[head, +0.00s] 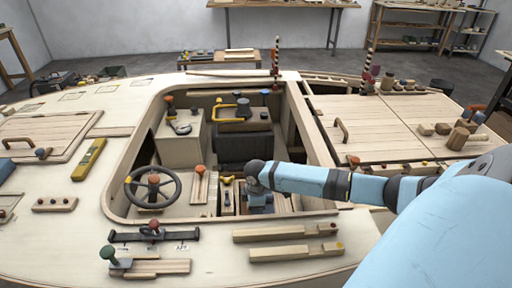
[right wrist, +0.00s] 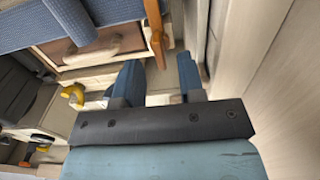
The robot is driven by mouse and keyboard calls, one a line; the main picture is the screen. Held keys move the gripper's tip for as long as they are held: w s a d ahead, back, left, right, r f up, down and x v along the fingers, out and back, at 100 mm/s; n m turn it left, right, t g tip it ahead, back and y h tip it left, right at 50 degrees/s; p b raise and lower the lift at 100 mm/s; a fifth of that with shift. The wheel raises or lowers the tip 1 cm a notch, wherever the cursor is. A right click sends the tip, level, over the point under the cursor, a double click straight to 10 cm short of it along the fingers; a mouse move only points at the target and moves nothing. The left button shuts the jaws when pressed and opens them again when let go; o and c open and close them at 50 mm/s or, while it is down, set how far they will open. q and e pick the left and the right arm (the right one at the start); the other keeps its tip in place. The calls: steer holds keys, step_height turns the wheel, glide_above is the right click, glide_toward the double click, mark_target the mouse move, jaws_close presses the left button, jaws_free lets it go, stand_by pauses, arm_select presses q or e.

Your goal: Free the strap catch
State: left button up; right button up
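My right arm comes in from the right in the head view and reaches down into the hull's cockpit opening. My right gripper (head: 259,202) is low in that opening, right of a yellow-topped handle (head: 226,181). In the right wrist view its two blue fingers (right wrist: 160,78) stand apart with a clear gap and nothing held. An orange upright piece (right wrist: 155,32) is just beyond the gap. A blue woven surface with a darker blue band (right wrist: 70,20) lies at the upper left. I cannot tell which part is the strap catch. My left gripper is not in view.
A pale wall (right wrist: 268,85) runs close along the gripper's right side in the right wrist view. In the head view a steering wheel (head: 131,193) and a dark seat (head: 244,149) are in the cockpit. Wooden blocks (head: 285,232) lie on the near deck.

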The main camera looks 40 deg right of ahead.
steer(key=shift+f, duration=1.35)
jaws_close()
